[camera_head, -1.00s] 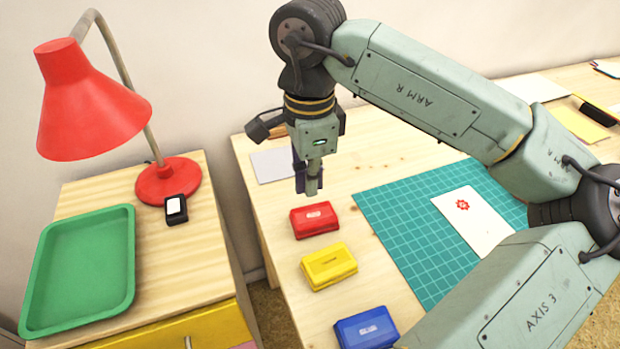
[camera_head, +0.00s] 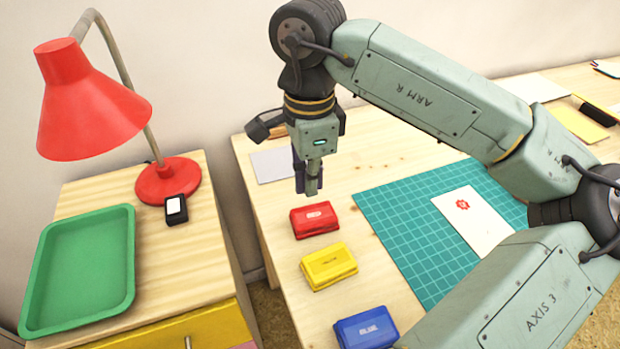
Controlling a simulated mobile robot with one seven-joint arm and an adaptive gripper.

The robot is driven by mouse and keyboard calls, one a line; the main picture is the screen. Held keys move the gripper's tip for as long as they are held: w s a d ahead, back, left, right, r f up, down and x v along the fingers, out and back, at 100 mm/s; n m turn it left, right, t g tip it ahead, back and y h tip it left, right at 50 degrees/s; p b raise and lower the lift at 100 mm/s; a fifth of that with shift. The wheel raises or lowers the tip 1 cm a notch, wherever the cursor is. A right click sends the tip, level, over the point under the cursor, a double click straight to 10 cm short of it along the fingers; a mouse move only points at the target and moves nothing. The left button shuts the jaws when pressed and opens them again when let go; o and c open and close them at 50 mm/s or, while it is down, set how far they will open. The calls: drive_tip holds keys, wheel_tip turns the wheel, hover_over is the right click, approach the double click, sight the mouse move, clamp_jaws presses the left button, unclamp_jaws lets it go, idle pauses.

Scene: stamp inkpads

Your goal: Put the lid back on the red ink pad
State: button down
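The red ink pad (camera_head: 314,220) sits on the wooden table at the far end of a row of three pads.
A yellow pad (camera_head: 329,266) and a blue pad (camera_head: 366,329) stand nearer on the table. A green cutting mat (camera_head: 400,215) with a stamped white card (camera_head: 478,222) lies to the right. A red lamp (camera_head: 168,183) and green tray (camera_head: 80,270) stand on the left cabinet.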

sight(310, 215)
drive_tip(key=shift+f, duration=0.25)
drive_tip(key=shift+f+b, duration=2.8)
drive_tip(key=shift+f, duration=0.1)
drive_tip(key=shift+r, duration=0.15)
drive_tip(key=shift+r+p, duration=2.25)
drive_tip(key=shift+r, duration=1.2)
drive_tip(key=shift+s+f, duration=0.1)
